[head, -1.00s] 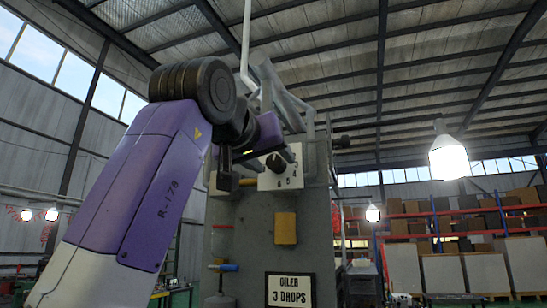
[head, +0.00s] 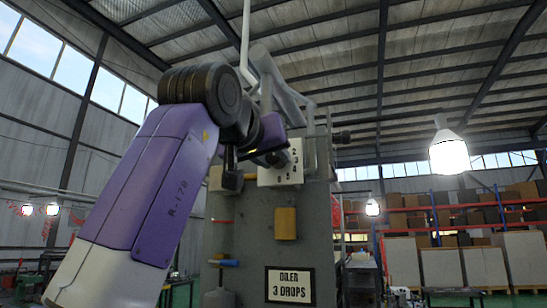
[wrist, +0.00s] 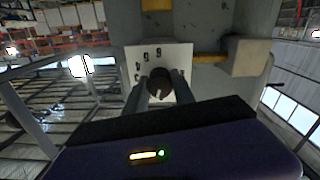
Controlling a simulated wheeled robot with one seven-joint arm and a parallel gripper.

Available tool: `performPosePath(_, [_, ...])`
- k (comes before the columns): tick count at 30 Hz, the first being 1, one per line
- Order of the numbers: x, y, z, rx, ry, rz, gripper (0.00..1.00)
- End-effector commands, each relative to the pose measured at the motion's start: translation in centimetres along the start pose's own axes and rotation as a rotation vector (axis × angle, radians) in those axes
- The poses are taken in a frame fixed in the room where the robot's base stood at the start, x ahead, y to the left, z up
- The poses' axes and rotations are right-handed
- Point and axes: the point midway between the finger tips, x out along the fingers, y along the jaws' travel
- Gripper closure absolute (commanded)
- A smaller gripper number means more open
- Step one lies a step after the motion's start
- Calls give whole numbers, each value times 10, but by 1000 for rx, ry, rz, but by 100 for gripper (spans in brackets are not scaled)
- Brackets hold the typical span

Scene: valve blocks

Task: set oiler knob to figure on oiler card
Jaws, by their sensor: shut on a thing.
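The oiler card (head: 288,285) reads "OILER 3 DROPS" and sits low on the front of a grey block. The white dial plate (head: 293,172) near the block's top carries figures, with 2, 3 and 4 down its right side. It also shows in the wrist view (wrist: 180,58), with figures partly covered. The dark round oiler knob (wrist: 159,80) sits on this plate. My gripper (wrist: 161,88) is shut on the knob, one finger on each side. In the head view my gripper (head: 270,157) hides most of the knob. I cannot tell which figure the knob points at.
A blue-tipped lever (head: 225,262) sticks out lower left. Pipes (head: 265,70) rise above the block. Shelves with boxes stand far right.

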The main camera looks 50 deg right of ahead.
Motion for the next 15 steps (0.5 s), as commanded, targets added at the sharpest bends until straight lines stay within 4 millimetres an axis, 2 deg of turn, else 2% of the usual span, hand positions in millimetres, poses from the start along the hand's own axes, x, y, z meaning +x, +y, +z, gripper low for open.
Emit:
performPosePath(8, [0, 0, -2, 118, 1, 0, 100])
performPosePath(15, [0, 0, -2, 322, 1, 0, 100])
